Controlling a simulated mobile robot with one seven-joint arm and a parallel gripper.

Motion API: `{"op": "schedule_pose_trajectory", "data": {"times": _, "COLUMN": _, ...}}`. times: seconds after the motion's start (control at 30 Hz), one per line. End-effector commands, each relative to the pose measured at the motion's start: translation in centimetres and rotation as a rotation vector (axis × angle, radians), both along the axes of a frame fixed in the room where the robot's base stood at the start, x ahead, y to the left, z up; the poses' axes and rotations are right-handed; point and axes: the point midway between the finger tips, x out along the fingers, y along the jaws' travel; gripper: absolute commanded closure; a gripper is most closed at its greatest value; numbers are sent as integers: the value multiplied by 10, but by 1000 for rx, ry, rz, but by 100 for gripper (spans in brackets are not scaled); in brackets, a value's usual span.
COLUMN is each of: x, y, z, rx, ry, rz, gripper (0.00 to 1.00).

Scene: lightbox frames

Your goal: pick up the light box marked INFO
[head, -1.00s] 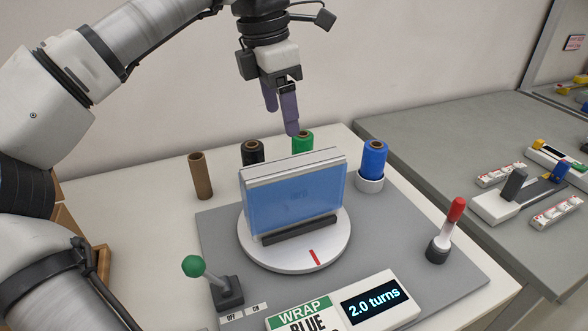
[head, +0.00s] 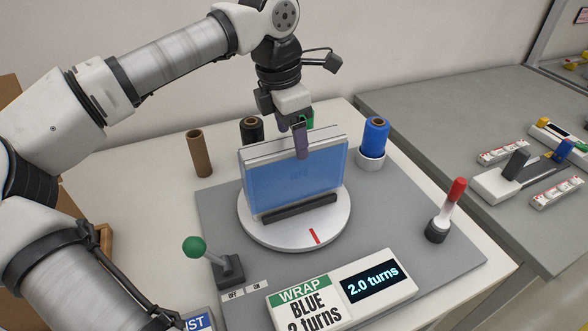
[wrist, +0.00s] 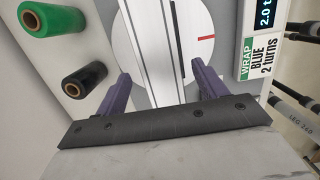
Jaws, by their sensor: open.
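The light box (head: 270,188) stands upright on the white round turntable (head: 334,228). Its broad face is covered in translucent blue film, and the faint lettering on it is hard to read. My gripper (head: 293,146) points down at the box's top edge with its purple fingers apart. One finger is in front of the front face; the other is behind the box and partly hidden. In the wrist view the box (wrist: 153,40) shows edge-on between the two open fingers (wrist: 161,74), with a gap on each side.
Brown, black, green and blue rolls (head: 374,135) stand behind the turntable. A green-knobbed lever (head: 229,268) is at front left, a red-topped post (head: 445,210) at right. A sign (head: 343,292) reads WRAP BLUE 2 turns, its display 2.0 turns. A grey table (head: 440,130) adjoins.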

Motion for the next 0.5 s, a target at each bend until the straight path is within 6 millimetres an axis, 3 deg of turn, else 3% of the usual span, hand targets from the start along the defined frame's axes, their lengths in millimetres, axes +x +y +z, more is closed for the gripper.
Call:
{"op": "schedule_pose_trajectory", "data": {"times": 0.2, "x": 1, "y": -5, "z": -26, "rx": -1, "ry": 2, "rz": 0, "gripper": 29}}
{"op": "schedule_pose_trajectory", "data": {"times": 0.5, "x": 1, "y": -6, "z": -30, "rx": 0, "ry": 0, "rz": 0, "gripper": 32}}
